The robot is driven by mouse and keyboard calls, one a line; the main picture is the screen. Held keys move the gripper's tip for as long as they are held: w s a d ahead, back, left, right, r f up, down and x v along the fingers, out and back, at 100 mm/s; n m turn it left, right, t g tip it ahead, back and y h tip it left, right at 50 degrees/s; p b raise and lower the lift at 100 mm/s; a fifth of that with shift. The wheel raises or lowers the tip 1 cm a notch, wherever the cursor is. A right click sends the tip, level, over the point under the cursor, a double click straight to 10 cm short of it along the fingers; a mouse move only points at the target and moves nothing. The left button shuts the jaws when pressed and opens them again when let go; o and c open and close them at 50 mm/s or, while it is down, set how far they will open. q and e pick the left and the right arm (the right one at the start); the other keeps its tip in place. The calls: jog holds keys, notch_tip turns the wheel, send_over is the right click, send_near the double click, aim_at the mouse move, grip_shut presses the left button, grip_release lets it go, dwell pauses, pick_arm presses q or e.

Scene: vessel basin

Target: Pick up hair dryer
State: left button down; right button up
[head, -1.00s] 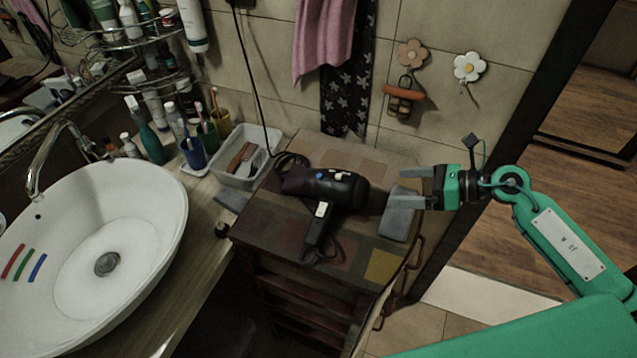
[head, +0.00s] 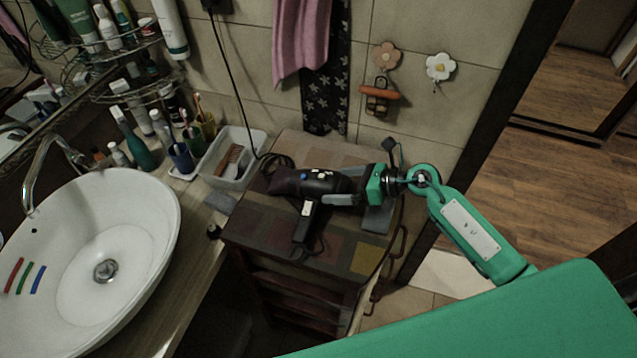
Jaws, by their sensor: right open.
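The black hair dryer (head: 312,183) lies on its side on the wooden cabinet top, its handle pointing toward the front. Its cord loops behind it and by the handle. My right gripper (head: 332,187) is open at the right end of the dryer's body, with its fingers reaching left. One grey finger shows in front of the body; the far finger is partly hidden. I cannot tell whether the fingers touch the dryer. My left gripper is not in view.
The cabinet top (head: 262,212) has coloured square tiles. A grey cloth-like item (head: 377,218) lies under my right gripper. A white basket (head: 258,140) with brushes stands behind left. A white basin (head: 150,215) is at left, and the tiled wall closes the back.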

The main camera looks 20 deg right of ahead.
jog(key=shift+p+x, duration=0.3)
jog(key=shift+x, duration=0.7)
jog(key=shift+w+a+f, duration=0.1)
jog(key=shift+a, duration=0.1)
jog(key=shift+c, duration=0.2)
jog(key=c, duration=1.3)
notch_tip(320, 180, up, 20)
jog(key=b, duration=0.4)
jog(key=shift+b, duration=0.35)
jog(key=shift+c, duration=0.2)
